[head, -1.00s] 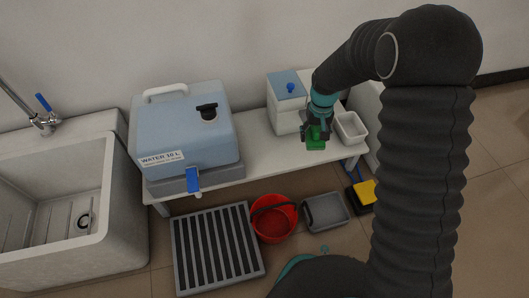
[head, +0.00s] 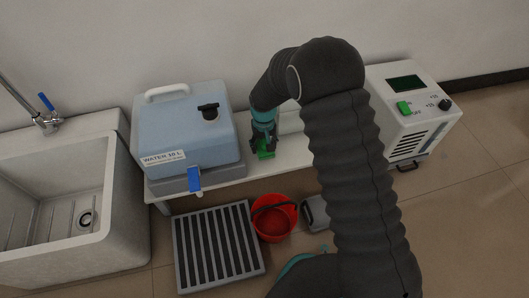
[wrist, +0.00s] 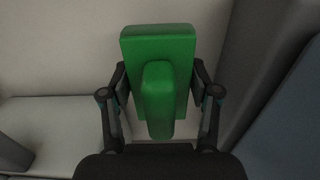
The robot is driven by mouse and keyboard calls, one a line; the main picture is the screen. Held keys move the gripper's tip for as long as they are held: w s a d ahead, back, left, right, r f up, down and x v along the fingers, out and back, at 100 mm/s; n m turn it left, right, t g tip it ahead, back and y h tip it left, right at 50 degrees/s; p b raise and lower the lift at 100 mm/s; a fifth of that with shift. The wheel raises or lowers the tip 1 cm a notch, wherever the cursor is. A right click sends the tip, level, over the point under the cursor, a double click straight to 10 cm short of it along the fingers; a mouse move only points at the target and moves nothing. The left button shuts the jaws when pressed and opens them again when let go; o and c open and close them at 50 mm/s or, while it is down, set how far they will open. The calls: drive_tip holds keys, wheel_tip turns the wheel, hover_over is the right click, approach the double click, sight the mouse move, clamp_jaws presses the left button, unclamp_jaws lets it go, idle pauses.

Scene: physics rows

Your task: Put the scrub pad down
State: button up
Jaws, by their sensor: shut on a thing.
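The green scrub pad (wrist: 160,40) with its raised grip fills the middle of the wrist view. My gripper (wrist: 160,95) is shut on it, one finger at each side. In the head view the green pad (head: 266,151) shows below my gripper (head: 264,142), over the white bench (head: 225,181), just right of the blue water container (head: 185,125). I cannot tell whether the pad touches the bench top.
A white box with a green switch (head: 405,100) stands at the right. A red bucket (head: 275,222), a slatted grate (head: 215,250) and a partly hidden grey bin (head: 314,213) are on the floor. A sink (head: 60,190) is at the left. My arm hides the bench's right part.

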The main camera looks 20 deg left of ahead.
sight(264, 151)
drive_tip(key=shift+f, duration=1.9)
drive_tip(key=shift+f+b, duration=0.1)
drive_tip(key=shift+b, duration=0.25)
drive_tip(key=o, duration=1.4)
drive_tip(key=shift+o, duration=0.2)
wheel_tip(264, 151, up, 12)
drive_tip(key=shift+r+p, duration=0.1)
drive_tip(key=shift+p, duration=0.8)
